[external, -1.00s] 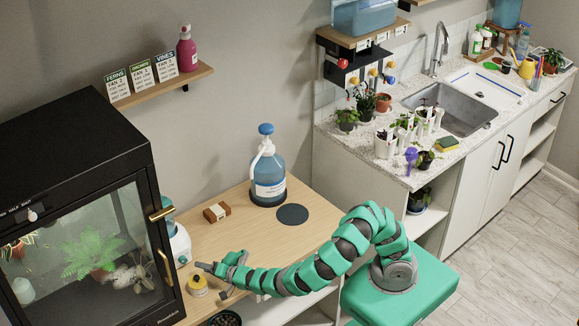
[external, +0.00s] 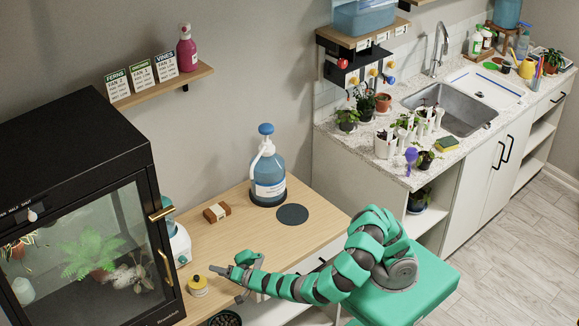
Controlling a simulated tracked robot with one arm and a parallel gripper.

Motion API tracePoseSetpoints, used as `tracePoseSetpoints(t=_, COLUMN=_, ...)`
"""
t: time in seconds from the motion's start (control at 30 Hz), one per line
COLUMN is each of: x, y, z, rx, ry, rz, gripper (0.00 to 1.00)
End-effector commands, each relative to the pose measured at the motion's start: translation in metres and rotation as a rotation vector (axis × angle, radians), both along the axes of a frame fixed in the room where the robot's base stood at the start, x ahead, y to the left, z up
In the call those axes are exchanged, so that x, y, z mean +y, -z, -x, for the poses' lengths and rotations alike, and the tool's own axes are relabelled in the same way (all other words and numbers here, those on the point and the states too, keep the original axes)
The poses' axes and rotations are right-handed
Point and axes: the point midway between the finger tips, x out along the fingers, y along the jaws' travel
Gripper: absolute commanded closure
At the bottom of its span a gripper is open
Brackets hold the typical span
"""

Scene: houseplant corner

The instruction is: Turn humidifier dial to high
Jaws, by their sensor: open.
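The humidifier (external: 178,243) is a white appliance with a bluish tank, partly hidden behind the right side of the black glass cabinet (external: 85,215). Its dial cannot be made out from this view. My gripper (external: 226,274) is open and empty over the front part of the wooden table (external: 240,232). It is to the right of the humidifier, apart from it, and close to the right of a small yellow pot-like item (external: 197,286).
A brown block (external: 217,212), a blue pump bottle (external: 268,178) and a dark round mat (external: 292,214) are on the table. A dark round tray (external: 224,319) sits at the front edge. The table's middle is clear. The cabinet's gold handle (external: 165,266) juts out at left.

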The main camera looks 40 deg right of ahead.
Motion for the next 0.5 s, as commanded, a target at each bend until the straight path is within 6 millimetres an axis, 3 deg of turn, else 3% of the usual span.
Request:
tracePoseSetpoints(t=0.3, x=0.0, y=-0.004, z=0.0, rx=-0.002, ry=-0.001, rz=-0.001, gripper=0.52)
tracePoseSetpoints(t=0.5, x=0.0, y=-0.045, z=-0.001, rx=-0.003, ry=0.001, rz=-0.005, gripper=0.52)
